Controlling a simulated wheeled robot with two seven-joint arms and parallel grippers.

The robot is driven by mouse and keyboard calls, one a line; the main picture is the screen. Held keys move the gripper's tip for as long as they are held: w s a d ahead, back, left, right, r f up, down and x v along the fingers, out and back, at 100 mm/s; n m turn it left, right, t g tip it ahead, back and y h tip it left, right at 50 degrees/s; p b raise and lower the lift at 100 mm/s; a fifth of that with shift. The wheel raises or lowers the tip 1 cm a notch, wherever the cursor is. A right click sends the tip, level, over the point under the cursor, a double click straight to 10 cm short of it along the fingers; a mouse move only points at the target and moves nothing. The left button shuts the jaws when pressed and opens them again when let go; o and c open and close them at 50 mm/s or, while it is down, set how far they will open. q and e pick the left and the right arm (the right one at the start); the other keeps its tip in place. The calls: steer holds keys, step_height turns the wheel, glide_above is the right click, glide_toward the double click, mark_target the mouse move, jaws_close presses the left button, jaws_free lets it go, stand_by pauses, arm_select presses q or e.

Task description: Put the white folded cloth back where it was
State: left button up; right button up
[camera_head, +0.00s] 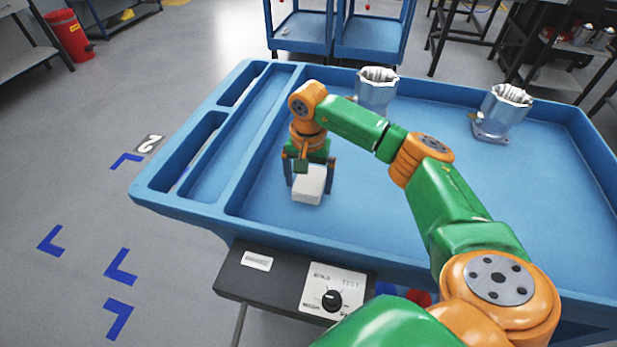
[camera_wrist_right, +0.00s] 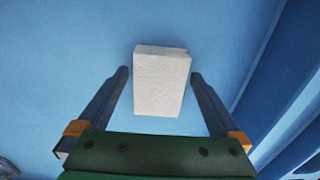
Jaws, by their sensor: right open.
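The white folded cloth (camera_head: 309,185) lies on the floor of the blue tray table, near its left front. It also shows in the right wrist view (camera_wrist_right: 160,82), a pale block lying between the two fingers with a gap on each side. My right gripper (camera_head: 309,180) is open, pointing down over the cloth, with one finger on either side of it. In the right wrist view the fingertips (camera_wrist_right: 160,76) are apart and do not appear to touch the cloth. My left gripper is not in view.
Two machined metal housings stand in the tray, one at the back middle (camera_head: 376,88) and one at the back right (camera_head: 501,112). The blue tray table (camera_head: 545,200) has a raised rim and narrow compartments at left. A dark test panel (camera_head: 290,283) is at its front.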

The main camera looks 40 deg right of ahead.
mark_target(309, 184)
step_height(309, 184, up, 12)
steer(key=shift+r, duration=0.2)
stand_by(0.4)
